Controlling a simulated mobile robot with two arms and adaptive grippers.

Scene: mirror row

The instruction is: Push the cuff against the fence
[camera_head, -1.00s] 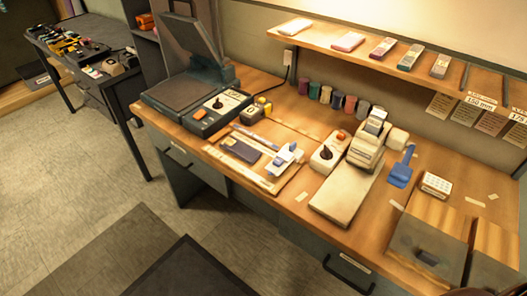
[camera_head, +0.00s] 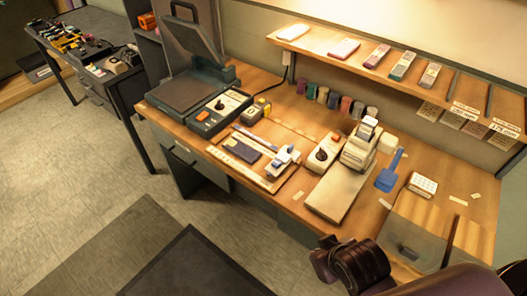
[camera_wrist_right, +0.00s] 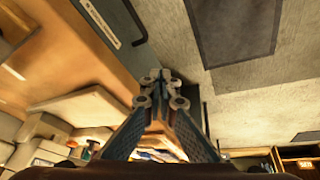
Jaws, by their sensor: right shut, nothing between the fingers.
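A dark flat rectangle (camera_head: 241,150), which may be the cuff, lies on a light board (camera_head: 247,177) on the workbench in the head view. Pale strips run along the board's edges; I cannot tell which one is the fence. A white and blue tool (camera_head: 284,158) stands at the board's right end. My right gripper (camera_wrist_right: 160,84) is shut and empty in the right wrist view, with the bench front and floor beyond its tips. In the head view, part of my right arm shows at the bottom right, away from the board. My left gripper is not in view.
A press with a raised lid (camera_head: 190,85) stands left of the board. A control box with a knob (camera_head: 323,152) and a beige machine (camera_head: 357,150) stand to its right. A blue scoop-like tool (camera_head: 389,175) and a calculator (camera_head: 423,183) lie farther right. A shelf (camera_head: 400,72) hangs above.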

